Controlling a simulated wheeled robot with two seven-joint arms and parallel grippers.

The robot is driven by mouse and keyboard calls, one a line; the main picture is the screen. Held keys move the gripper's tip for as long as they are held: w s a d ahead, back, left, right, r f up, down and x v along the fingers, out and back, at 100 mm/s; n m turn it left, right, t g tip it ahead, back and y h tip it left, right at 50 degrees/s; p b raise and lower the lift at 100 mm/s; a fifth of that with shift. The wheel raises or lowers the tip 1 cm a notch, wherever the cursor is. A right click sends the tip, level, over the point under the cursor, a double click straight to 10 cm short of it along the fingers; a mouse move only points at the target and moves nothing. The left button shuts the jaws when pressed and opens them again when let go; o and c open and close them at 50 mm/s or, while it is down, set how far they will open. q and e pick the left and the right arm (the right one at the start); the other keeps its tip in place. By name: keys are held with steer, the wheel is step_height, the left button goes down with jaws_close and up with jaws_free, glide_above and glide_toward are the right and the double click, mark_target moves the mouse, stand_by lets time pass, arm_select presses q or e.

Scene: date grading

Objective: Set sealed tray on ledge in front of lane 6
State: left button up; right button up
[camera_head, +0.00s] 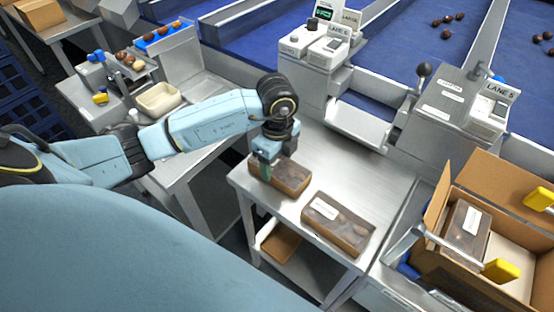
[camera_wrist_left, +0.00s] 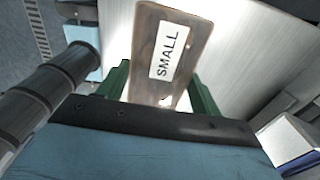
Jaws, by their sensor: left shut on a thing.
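My left gripper (camera_head: 266,160) is shut on a brown tray (camera_head: 285,178) at the left part of the metal table. In the left wrist view the green fingers of the gripper (camera_wrist_left: 160,88) sit on either side of the tray (camera_wrist_left: 144,66), whose white label reads "SMALL". I cannot tell whether the tray touches the table. A metal ledge (camera_head: 360,126) projects behind the table, beside a white lane unit (camera_head: 312,62) whose lane sign is small and hard to read. My right gripper is not in view.
A second labelled tray (camera_head: 338,224) lies on the metal table (camera_head: 375,185). At right stand an open carton (camera_head: 440,212) holding another tray (camera_head: 468,231) and a unit marked "LANE 5" (camera_head: 488,112). A cream bin (camera_head: 158,99) stands at left. The table's back area is bare.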

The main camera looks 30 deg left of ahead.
mark_target(277, 163)
arm_select(q)
steer(key=o, duration=1.1)
steer(key=shift+f, duration=0.15)
steer(key=shift+c, duration=0.2)
step_height(277, 163, up, 12)
steer(key=p, duration=0.1)
steer(key=shift+r, duration=0.2)
